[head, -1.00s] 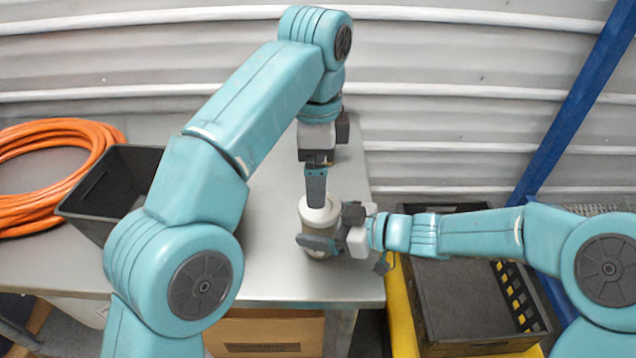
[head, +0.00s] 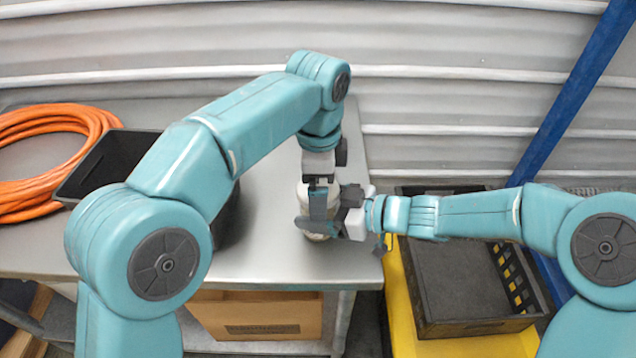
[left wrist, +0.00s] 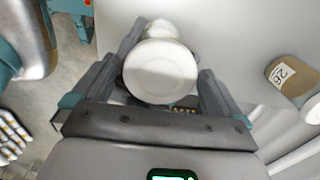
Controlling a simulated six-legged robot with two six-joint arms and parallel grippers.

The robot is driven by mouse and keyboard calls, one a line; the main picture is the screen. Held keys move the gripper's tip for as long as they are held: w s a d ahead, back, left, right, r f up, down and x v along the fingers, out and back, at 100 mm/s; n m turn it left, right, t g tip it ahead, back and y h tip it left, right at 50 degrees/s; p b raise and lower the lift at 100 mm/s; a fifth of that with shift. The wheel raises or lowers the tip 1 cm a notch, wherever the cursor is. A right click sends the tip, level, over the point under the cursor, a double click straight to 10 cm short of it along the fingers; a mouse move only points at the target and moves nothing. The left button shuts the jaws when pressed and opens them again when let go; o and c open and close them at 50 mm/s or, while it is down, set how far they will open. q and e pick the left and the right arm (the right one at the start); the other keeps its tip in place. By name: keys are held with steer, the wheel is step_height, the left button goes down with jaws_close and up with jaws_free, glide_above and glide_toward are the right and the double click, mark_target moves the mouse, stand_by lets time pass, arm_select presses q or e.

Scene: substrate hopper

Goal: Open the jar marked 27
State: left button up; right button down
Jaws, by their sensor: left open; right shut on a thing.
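A jar with a white lid (head: 304,193) stands upright near the right front of the grey table (head: 275,265). My right gripper (head: 325,226) comes in from the right and is shut on the jar's body. My left gripper (head: 318,198) points down from above at the lid. In the left wrist view the round white lid (left wrist: 160,72) lies between the spread fingers of my left gripper (left wrist: 160,85), which is open. The held jar's number is not visible. A second jar (left wrist: 292,80), tan with a label reading 26, shows at the right of that view.
A black bin (head: 105,160) stands at the table's left, partly behind my left arm. An orange coil (head: 45,150) lies beyond it. A black crate (head: 465,285) sits on a yellow surface (head: 400,315) at right. A cardboard box (head: 260,318) is below the table.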

arm_select(q)
steer(key=c, duration=1)
steer(key=shift+n, duration=1.7)
steer(key=shift+c, duration=0.3)
